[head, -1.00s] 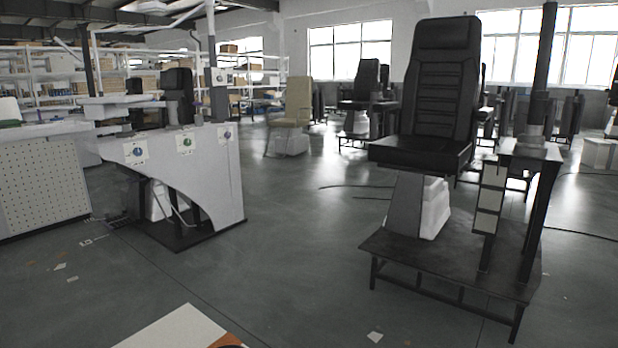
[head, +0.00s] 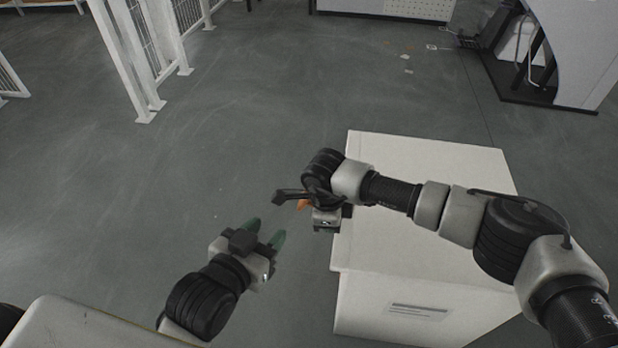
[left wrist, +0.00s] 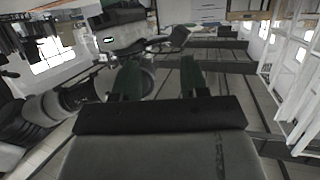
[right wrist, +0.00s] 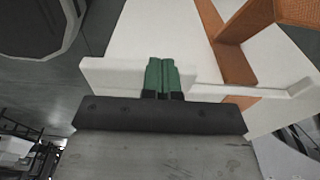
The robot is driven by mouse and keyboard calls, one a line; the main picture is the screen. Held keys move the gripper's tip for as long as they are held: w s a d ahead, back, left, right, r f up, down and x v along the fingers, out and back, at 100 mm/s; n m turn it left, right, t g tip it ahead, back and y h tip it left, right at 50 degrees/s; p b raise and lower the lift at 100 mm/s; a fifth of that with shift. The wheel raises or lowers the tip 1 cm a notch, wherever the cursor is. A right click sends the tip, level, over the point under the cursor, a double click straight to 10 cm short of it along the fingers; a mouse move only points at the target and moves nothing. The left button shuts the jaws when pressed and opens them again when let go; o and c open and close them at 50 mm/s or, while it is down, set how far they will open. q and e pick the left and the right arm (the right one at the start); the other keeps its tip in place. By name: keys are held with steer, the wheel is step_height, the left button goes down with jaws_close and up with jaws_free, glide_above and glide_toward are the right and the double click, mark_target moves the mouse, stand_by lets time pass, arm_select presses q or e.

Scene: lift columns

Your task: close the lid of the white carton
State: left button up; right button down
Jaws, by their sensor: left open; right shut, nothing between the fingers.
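A large white box-shaped body (head: 430,165) with a flat top and a label on its near side stands right of centre in the head view. I cannot tell there whether it is the carton or its stand. The right wrist view shows white panels (right wrist: 125,72) and brown inner-looking faces (right wrist: 228,50), seemingly the carton and lid. My right gripper (right wrist: 162,75) is shut and empty, its green fingertips over a white panel; contact is unclear. In the head view it (head: 328,220) is at the box's left edge. My left gripper (head: 266,232) is open and empty, left of the box.
White fence panels (head: 140,50) stand at the upper left. A grey-white machine (head: 575,50) is at the upper right. The grey floor left of the box is clear. My right arm crosses above the box and hides part of its top.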

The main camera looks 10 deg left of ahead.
arm_select(q)
steer(key=s+a+f+g+y+p, duration=0.1)
steer(key=s+a+f+g+p, duration=0.1)
steer(key=s+f+g, duration=0.3)
steer(key=shift+s+a+f+g+y, duration=0.25)
steer(key=shift+s+a+g+y, duration=0.15)
steer(key=shift+s+g, duration=0.5)
arm_select(e)
steer(key=a+r, duration=0.7)
steer(key=r, duration=0.4)
steer(key=shift+s, duration=0.3)
